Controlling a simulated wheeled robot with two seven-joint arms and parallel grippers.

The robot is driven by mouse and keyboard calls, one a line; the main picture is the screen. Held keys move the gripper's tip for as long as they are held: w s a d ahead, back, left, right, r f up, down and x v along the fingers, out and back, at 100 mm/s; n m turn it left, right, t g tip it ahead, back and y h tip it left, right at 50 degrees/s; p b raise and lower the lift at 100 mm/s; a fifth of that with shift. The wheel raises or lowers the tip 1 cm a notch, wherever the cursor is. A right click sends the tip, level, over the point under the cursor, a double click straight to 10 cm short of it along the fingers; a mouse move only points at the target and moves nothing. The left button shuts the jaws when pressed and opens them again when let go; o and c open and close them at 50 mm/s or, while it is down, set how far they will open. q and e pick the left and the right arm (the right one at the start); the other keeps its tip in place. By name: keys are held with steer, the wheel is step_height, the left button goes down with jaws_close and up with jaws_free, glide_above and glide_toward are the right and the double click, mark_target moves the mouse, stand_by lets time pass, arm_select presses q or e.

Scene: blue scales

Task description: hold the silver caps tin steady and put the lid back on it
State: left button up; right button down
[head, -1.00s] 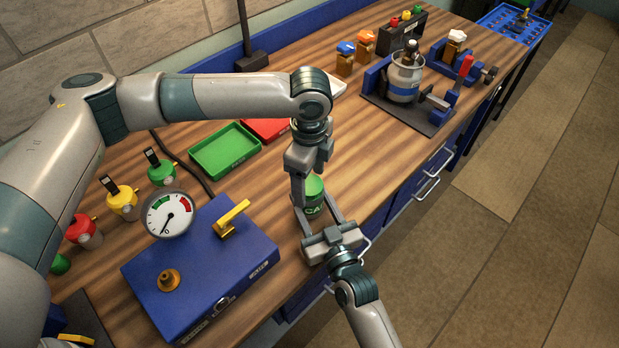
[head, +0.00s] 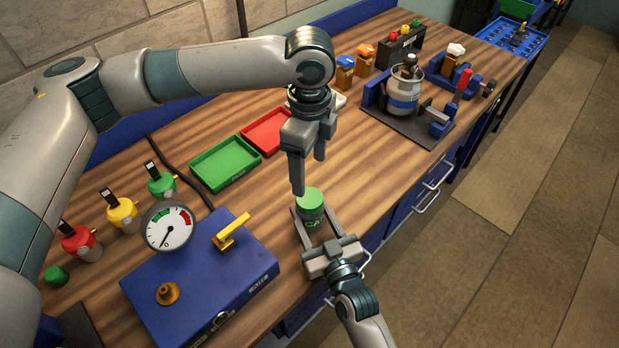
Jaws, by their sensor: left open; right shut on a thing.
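The caps tin (head: 314,222) stands upright near the front edge of the bench. It looks dark with green lettering, of which "CA" shows. A green lid (head: 311,198) lies on top of it and looks level; whether it is fully seated I cannot tell. My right gripper (head: 311,215) is shut on the tin, one finger on each side, from the front. My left gripper (head: 309,176) is open and empty, pointing down just above the lid and apart from it.
A blue box (head: 200,278) with a gauge (head: 168,226) and yellow handle is at left. A green tray (head: 226,163) and red tray (head: 267,131) lie behind. A vise holding a pot (head: 403,95) stands farther back. The bench between tin and vise is clear.

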arm_select(q)
steer(key=shift+r, duration=1.3)
arm_select(e)
steer(key=c, duration=0.8)
jaws_free()
steer(key=shift+o, duration=0.2)
steer(key=shift+s, duration=0.15)
arm_select(q)
step_height(320, 180, down, 5)
steer(key=b, duration=0.5)
steer(key=shift+f, duration=0.1)
arm_select(e)
steer(key=v, duration=1.7)
steer(key=shift+d, duration=0.15)
steer(key=shift+s, duration=0.1)
